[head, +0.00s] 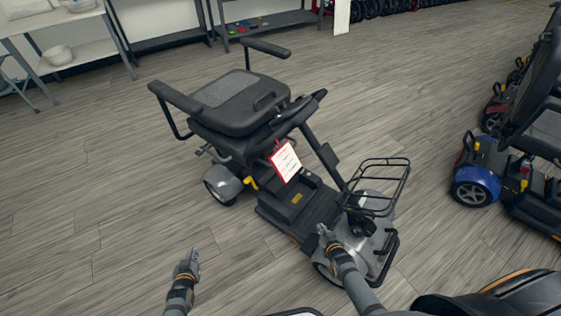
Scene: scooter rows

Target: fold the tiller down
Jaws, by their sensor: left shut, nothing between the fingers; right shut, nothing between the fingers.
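A grey and black mobility scooter (300,205) stands in the middle of the head view. Its tiller (325,156) slants from the front end up and back toward the seat (240,100). The handlebar end (292,112) is close to the seat's front edge; I cannot tell whether it touches. A white card with a red edge (285,161) hangs below the handlebar. My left gripper (190,258) is shut and empty over the floor, left of the scooter. My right gripper (323,231) is shut and empty at the scooter's front, in front of the deck in this view, apart from the tiller.
A wire basket (380,185) sits at the scooter's front. A blue scooter (475,182) and others stand along the right. A white table (60,20) and a dark shelf (265,22) are at the back. The wooden floor (90,190) to the left is clear.

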